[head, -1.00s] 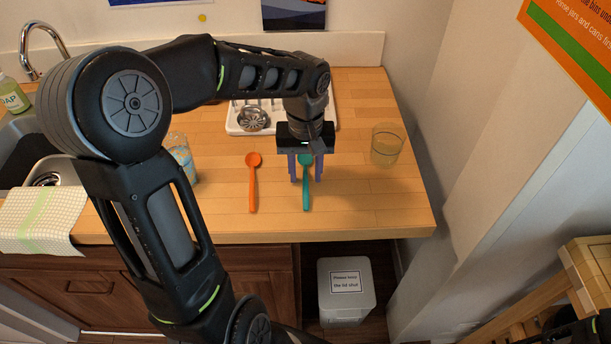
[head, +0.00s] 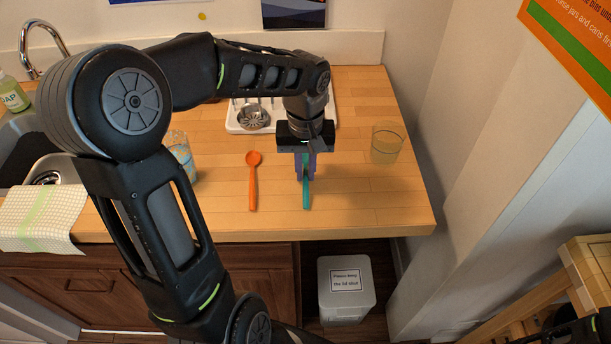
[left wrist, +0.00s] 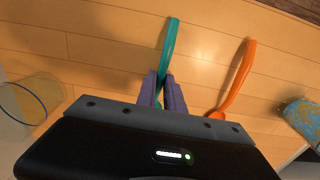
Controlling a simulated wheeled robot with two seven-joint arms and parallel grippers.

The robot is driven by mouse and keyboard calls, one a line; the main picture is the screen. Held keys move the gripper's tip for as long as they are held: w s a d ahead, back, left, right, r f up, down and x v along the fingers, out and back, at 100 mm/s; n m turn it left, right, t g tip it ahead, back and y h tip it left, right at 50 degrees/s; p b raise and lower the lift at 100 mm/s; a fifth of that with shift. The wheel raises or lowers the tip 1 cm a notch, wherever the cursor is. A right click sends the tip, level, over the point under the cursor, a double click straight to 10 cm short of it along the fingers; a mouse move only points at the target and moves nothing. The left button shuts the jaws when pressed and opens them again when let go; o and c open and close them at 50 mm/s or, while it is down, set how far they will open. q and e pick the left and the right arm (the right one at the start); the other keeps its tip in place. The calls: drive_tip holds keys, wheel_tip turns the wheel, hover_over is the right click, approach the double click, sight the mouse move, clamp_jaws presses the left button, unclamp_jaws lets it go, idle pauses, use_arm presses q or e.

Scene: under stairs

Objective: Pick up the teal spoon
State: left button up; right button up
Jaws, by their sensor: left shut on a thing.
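The teal spoon (head: 306,196) lies on the wooden counter, its handle toward the front edge. My left gripper (head: 306,176) is shut on the spoon's handle, with the purple fingers on either side of it. In the left wrist view the teal spoon (left wrist: 170,45) runs up from between the fingers of my left gripper (left wrist: 162,82). The spoon's bowl is mostly hidden by the gripper. It still appears to be at counter level. My right gripper is not clearly in view; only a dark part of my own shows at the bottom right corner.
An orange spoon (head: 253,182) lies left of the teal one. A glass (head: 386,144) stands to the right and a blue-patterned glass (head: 181,153) to the left. A white dish rack (head: 240,127) is behind. The counter front is clear. A bin (head: 346,289) stands below.

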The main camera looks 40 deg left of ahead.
sight(305, 173)
use_arm(q)
drive_tip(key=shift+r, duration=0.1)
clamp_jaws()
wheel_tip(305, 173, up, 10)
drive_tip(key=shift+b, duration=0.4)
drive_tip(key=shift+o, duration=0.3)
unclamp_jaws()
clamp_jaws()
idle(1.2)
